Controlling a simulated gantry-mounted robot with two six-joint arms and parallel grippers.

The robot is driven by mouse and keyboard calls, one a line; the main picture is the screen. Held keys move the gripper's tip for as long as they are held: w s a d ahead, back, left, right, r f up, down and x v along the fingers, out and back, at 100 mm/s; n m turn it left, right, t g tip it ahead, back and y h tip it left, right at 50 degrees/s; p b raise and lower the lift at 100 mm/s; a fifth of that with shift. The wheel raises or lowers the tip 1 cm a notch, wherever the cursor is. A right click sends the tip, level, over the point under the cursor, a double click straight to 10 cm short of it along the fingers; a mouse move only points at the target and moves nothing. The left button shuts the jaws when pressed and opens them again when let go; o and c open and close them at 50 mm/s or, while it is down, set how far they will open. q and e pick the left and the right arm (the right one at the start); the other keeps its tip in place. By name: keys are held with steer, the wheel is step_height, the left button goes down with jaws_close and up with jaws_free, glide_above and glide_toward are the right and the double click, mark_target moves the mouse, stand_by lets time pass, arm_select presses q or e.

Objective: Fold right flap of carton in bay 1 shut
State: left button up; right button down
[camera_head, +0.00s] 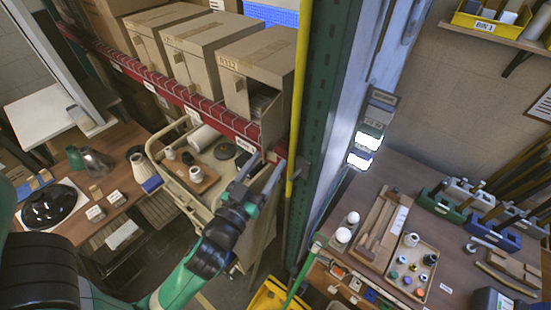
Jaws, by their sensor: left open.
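The carton (254,60) nearest the yellow post stands on the red rack beam, its front end open and dark inside. A brown panel, which looks like its right flap (272,122), hangs out at the right side of that opening. My left gripper (264,168) is below and in front of the opening, just under the beam. Its two fingers are spread and point up towards the flap, with nothing seen between them. I cannot tell whether a finger touches the flap. My right gripper is not in view.
Two more cartons (190,50) stand to the left on the same beam (150,82). A beige cart (180,140) with small parts is below. A yellow post (299,90) and green upright (330,110) stand close on the right. A workbench (455,255) lies further right.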

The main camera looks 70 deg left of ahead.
mark_target(270, 155)
arm_select(q)
step_height(270, 155, down, 5)
steer(key=s+g, duration=0.1)
steer(key=s, duration=0.2)
steer(key=p+x, duration=0.2)
steer(key=x, duration=0.9)
steer(key=shift+w+a+r, duration=0.1)
steer(key=shift+w+a, duration=0.15)
steer(key=shift+a, duration=0.1)
steer(key=shift+w+a+p, duration=0.25)
steer(key=shift+w+p, duration=0.05)
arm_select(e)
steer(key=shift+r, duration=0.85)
arm_select(q)
jaws_close()
